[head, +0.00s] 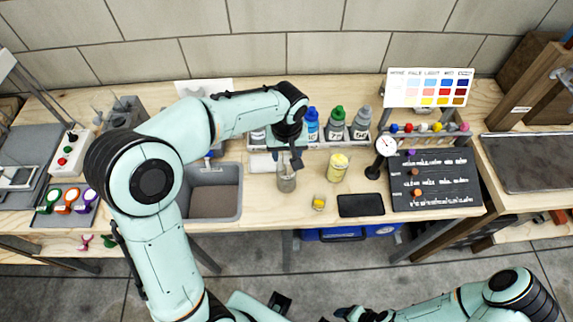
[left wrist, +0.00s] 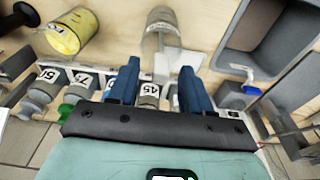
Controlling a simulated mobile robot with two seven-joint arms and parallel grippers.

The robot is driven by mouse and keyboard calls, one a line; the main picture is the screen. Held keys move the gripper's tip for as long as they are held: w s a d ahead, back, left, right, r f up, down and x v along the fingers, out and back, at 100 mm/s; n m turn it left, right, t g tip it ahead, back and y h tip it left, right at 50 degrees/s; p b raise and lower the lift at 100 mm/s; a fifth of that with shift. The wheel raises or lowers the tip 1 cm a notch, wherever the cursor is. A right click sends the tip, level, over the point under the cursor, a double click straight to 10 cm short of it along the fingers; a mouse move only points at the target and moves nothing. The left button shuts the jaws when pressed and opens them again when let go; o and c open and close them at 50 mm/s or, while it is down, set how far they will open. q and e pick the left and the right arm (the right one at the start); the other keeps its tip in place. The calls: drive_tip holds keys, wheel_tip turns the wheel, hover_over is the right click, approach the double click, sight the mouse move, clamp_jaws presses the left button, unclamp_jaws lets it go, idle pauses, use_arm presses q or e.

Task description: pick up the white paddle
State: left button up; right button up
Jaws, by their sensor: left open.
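My left gripper (head: 292,162) is open above the bench, just behind a clear glass jar (head: 286,184). In the left wrist view its two blue fingers (left wrist: 160,85) are spread, with the jar (left wrist: 160,32) beyond them.
Labelled bottles (head: 337,125) stand in a rack behind. A yellow jar (head: 338,168), a dial gauge (head: 385,147) and a black board (head: 435,178) are to the right. A grey sink (head: 213,208) is to the left.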

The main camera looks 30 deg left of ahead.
use_arm(q)
drive_tip(key=shift+w+a+f, duration=0.1)
drive_tip(key=shift+f, duration=0.6)
clamp_jaws()
drive_tip(key=shift+r, duration=0.1)
